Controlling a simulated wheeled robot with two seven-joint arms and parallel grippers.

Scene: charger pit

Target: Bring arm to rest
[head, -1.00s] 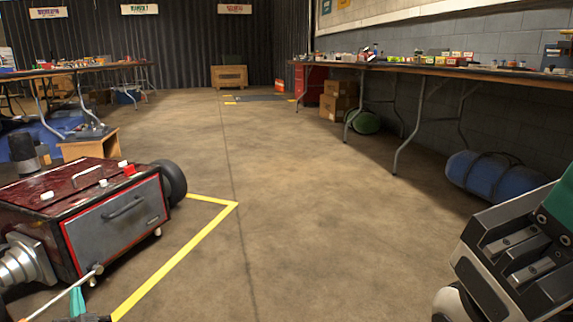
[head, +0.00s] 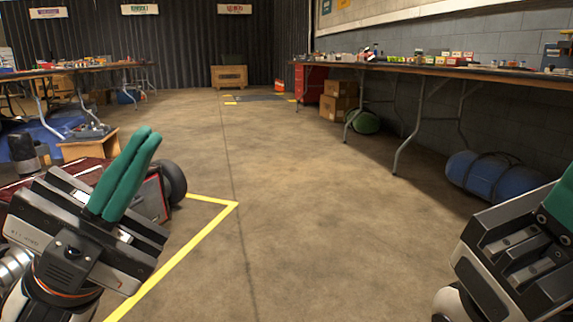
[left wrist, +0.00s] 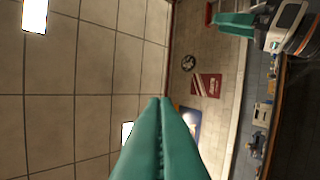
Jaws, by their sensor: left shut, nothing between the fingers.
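My left gripper (head: 146,136) rises at the left of the head view, its green fingers pressed together, tilted up and to the right, with nothing between them. Its shut fingers also show in the left wrist view (left wrist: 160,102), pointing at the ceiling tiles. My right gripper is at the right edge of the head view, with its green finger (head: 560,205) cut off by the frame. Green fingers (left wrist: 235,22) of that gripper show at the top of the left wrist view, but whether they are open is unclear.
A dark red wheeled machine (head: 85,168) stands behind my left gripper, mostly hidden by it. Yellow floor tape (head: 190,248) runs beside it. A long table (head: 430,69) lines the right wall, with a blue bundle (head: 490,175) beneath. The middle floor is clear.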

